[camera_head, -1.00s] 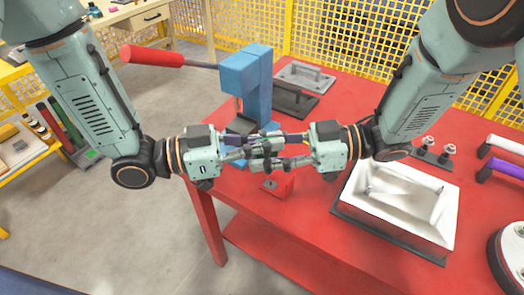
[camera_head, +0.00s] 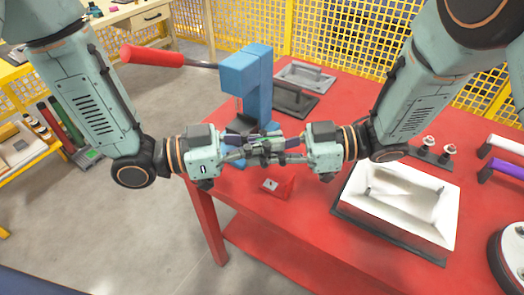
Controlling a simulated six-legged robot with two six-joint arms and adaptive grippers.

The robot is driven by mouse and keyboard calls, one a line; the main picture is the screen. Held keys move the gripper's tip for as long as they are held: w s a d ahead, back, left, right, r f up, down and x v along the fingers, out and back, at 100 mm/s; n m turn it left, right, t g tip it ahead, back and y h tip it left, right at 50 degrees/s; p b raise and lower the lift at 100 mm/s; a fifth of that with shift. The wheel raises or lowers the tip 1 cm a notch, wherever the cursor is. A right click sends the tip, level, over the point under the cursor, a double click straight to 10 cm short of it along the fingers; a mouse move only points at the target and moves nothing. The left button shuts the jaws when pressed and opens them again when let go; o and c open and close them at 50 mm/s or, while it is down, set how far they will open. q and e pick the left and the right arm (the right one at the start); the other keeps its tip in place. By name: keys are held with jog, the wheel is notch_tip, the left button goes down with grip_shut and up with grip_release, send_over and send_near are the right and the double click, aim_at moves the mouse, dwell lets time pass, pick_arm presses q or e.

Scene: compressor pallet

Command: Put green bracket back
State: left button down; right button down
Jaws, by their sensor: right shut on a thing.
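My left gripper (camera_head: 280,148) comes in from the left and my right gripper (camera_head: 248,151) from the right. Their fingers overlap in the middle, above the front left of the red table. My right gripper is shut on a slim dark purple part (camera_head: 292,142), mostly hidden among the fingers. Whether the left fingers grip it too is not clear. I cannot make out a green bracket in this view.
A blue press (camera_head: 259,85) with a red-ended lever (camera_head: 150,56) stands behind the grippers. A small red block (camera_head: 277,187) lies below them on the table (camera_head: 310,220). A white open box (camera_head: 372,205) stands to the right. Grey trays (camera_head: 303,73) lie behind.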

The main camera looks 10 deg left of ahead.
pick_arm(q)
jog(key=c, duration=1.4)
grip_release()
jog(key=shift+c, duration=0.2)
jog(key=shift+a, duration=0.15)
jog(key=v, duration=1.1)
jog(key=shift+s+a, duration=0.25)
